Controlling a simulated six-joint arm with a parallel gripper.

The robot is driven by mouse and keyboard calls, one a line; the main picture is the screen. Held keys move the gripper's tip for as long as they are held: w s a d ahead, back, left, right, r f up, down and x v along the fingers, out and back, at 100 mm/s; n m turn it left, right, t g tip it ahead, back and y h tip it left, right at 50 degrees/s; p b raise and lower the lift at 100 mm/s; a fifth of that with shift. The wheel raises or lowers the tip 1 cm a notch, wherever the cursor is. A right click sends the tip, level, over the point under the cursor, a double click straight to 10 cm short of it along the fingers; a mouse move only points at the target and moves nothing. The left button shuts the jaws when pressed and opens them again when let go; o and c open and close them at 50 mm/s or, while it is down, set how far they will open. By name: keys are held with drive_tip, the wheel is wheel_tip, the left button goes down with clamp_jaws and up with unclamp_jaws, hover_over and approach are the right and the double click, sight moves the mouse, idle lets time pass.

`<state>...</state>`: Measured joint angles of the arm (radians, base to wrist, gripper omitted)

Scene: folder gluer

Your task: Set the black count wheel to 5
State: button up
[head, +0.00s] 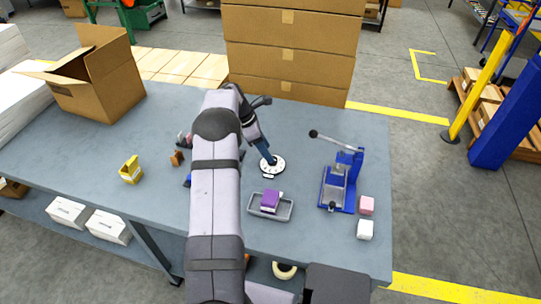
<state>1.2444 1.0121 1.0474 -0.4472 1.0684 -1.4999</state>
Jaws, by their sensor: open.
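A round white dial (278,170) with small dark marks around its rim lies on the grey-blue table, right of my arm. The black count wheel cannot be made out clearly; a dark part shows at the dial's middle, under my gripper. My gripper (269,159) points down over the dial, its tip at or just above the middle. The fingers are too small to see apart, and I cannot tell whether they touch the wheel. The numbers and the wheel's setting are too small to read. A small white tab (268,177) shows at the dial's near edge.
A grey tray (284,215) with a purple block (270,199) stands in front of the dial. A blue lever press (339,190) stands at right, beside pink (367,205) and white (365,229) blocks. A yellow holder (131,170) stands left. Stacked cartons (290,65) rise behind the table.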

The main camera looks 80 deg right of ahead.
drive_tip(key=shift+p+x, duration=0.55)
drive_tip(key=shift+x, duration=1.7)
drive_tip(key=shift+c, duration=0.5)
drive_tip(key=c, duration=0.9)
